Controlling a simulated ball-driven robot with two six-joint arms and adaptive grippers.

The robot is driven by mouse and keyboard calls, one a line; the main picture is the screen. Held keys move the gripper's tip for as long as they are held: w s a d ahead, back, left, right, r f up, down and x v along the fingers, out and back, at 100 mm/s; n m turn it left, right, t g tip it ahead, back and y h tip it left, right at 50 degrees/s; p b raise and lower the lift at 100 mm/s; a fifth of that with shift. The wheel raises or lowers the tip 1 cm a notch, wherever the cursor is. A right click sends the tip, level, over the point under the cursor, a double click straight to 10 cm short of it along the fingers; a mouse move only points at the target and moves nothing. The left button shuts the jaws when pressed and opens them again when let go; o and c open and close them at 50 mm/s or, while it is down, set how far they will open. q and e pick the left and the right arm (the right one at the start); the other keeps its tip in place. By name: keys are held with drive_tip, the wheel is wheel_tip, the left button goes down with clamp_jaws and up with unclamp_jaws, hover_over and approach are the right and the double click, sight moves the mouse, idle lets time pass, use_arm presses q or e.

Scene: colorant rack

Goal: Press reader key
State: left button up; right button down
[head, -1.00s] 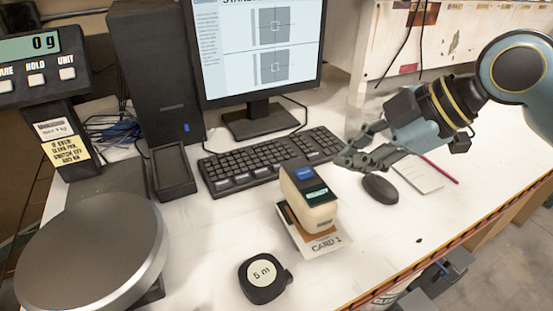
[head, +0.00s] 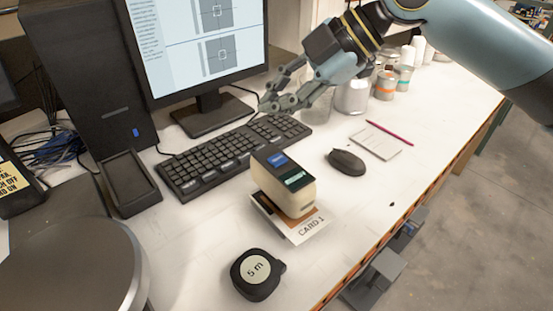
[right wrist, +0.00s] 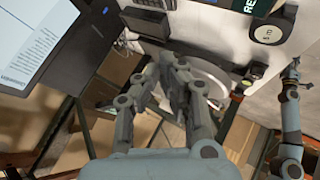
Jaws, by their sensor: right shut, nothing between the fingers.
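The reader (head: 290,190) is a cream block with a dark top, a blue patch (head: 277,160) and a small green-lit display (head: 296,179). It stands on a card marked CARD 1 (head: 308,230). Part of its top shows at the upper edge of the right wrist view (right wrist: 246,5). My right gripper (head: 268,102) is shut and empty, in front of the monitor and over the keyboard's far right part in the head view, apart from the reader. Its fingers also show in the right wrist view (right wrist: 172,62). My left gripper (right wrist: 291,72) seems to show small there, its jaws unclear.
The keyboard (head: 220,160) lies behind the reader and the mouse (head: 346,162) to its right. A 5 m tape measure (head: 255,275) is in front. The scale pan (head: 75,270) is at left. The monitor (head: 200,40) and jars (head: 386,85) stand behind.

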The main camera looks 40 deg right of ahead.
drive_tip(key=b, duration=0.5)
hover_over(277, 162)
wheel_tip(277, 162, down, 7)
drive_tip(key=shift+f, duration=0.1)
drive_tip(key=shift+f+b, duration=0.45)
drive_tip(key=shift+b, duration=0.05)
idle(0.6)
drive_tip(key=shift+f+b, duration=0.35)
drive_tip(key=shift+f, duration=0.05)
drive_tip(key=shift+f+b, duration=0.35)
idle(0.5)
drive_tip(key=shift+r, duration=0.1)
drive_tip(key=shift+r+p, duration=0.65)
drive_tip(key=shift+r, duration=0.1)
